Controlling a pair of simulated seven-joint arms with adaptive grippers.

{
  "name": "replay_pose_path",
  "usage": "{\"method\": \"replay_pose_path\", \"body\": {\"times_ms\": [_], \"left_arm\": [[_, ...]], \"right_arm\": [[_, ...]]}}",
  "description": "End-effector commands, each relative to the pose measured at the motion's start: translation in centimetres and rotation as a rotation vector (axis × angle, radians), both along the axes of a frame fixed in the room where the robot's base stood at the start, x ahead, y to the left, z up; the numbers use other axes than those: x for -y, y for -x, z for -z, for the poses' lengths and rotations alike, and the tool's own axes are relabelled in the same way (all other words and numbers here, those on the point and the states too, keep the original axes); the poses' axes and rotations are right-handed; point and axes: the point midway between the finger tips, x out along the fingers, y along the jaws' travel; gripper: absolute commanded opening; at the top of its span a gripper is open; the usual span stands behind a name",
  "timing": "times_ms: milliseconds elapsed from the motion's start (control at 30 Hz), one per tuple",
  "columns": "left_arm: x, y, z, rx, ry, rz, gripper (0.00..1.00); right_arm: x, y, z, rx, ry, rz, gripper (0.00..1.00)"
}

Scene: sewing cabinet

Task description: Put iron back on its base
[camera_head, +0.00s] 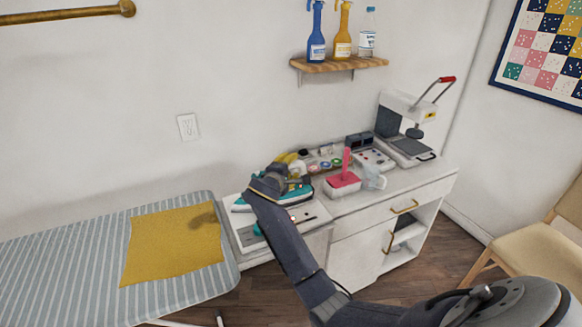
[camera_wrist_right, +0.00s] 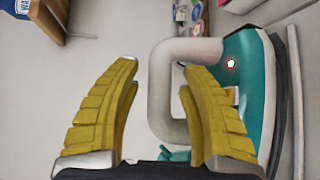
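The teal iron (camera_head: 298,195) with a pale grey handle is at the left end of the white cabinet top, partly hidden by my right gripper (camera_head: 287,165). In the right wrist view, the iron's teal body (camera_wrist_right: 255,85) is on the right, and its looped grey handle (camera_wrist_right: 160,90) faces my right gripper (camera_wrist_right: 160,65). The yellow fingers are spread apart. The handle's outer bar lies between them in the picture; the right finger overlaps the loop's opening. Whether they touch is unclear. A white base unit (camera_head: 312,213) with a panel lies under or beside the iron. My left gripper is out of view.
A striped ironing board (camera_head: 60,265) with a mustard cloth (camera_head: 172,245) stands at left. A pink-topped container (camera_head: 342,184) and a heat press (camera_head: 405,135) stand farther right on the cabinet. A shelf (camera_head: 340,64) with bottles hangs above.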

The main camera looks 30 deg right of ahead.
Motion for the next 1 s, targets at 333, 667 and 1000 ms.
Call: {"method": "replay_pose_path", "body": {"times_ms": [333, 667, 1000], "left_arm": [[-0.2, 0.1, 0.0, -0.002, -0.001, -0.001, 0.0], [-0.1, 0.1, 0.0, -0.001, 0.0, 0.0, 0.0], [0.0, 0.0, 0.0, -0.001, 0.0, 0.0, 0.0]], "right_arm": [[-0.8, 0.5, 0.2, -0.005, -0.003, -0.002, 0.43], [-5.0, 3.8, -1.1, -0.002, -0.004, -0.002, 0.43], [-8.5, 6.4, -2.2, 0.0, -0.001, -0.002, 0.43]]}}
